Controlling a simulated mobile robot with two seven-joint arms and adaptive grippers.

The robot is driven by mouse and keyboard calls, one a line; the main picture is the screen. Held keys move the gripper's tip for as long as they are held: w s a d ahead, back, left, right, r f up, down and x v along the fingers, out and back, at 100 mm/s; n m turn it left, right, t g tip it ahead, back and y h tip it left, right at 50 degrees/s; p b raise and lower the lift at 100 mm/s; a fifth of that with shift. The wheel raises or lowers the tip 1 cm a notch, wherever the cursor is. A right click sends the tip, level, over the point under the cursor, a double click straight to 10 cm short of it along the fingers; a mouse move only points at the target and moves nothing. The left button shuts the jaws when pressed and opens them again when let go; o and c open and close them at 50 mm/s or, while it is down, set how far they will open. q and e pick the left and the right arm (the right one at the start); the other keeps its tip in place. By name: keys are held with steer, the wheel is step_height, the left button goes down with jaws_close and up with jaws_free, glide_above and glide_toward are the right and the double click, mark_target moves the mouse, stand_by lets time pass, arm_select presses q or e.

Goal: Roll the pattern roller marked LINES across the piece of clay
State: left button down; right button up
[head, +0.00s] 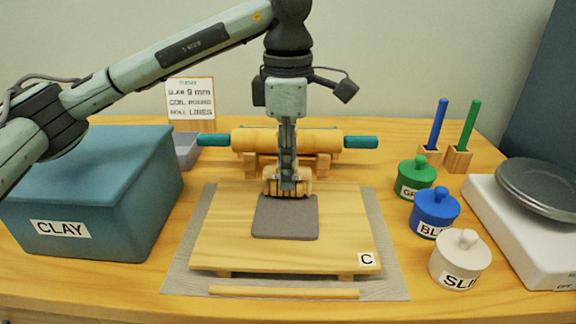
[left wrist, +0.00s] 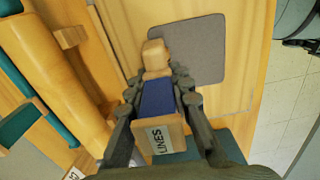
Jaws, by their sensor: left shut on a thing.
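My left gripper (head: 288,188) is shut on the pattern roller, pointing straight down at the far edge of the clay. In the left wrist view the pattern roller (left wrist: 158,100) shows a blue part, pale wood and a LINES label between the fingers. In the head view only a little of its pale wood (head: 304,187) shows around the fingers. The piece of clay (head: 286,220) is a flat grey-brown square on the wooden board marked C (head: 225,235). It also shows in the left wrist view (left wrist: 195,45). I cannot tell whether the roller touches it. My right gripper is not in view.
A yellow rolling pin (head: 325,140) with teal handles rests on a wooden stand behind the board. The blue-green CLAY box (head: 90,190) stands left. Lidded jars (head: 436,212) and a scale (head: 525,230) stand right. A wooden strip (head: 285,292) lies in front.

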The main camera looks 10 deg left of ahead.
arm_select(q)
steer(key=shift+f, duration=0.1)
steer(key=shift+w, duration=0.3)
steer(key=shift+s, duration=0.15)
stand_by(0.4)
steer(key=shift+s+d+b, duration=0.1)
steer(key=shift+s+b, duration=0.3)
steer(key=shift+s, duration=0.3)
steer(key=shift+s, duration=0.15)
steer(key=shift+s+d, duration=0.1)
steer(key=shift+s, duration=0.5)
steer(key=shift+s, duration=0.1)
steer(key=shift+s+d+b, duration=0.15)
steer(key=shift+s+b, duration=0.35)
steer(key=shift+s, duration=0.25)
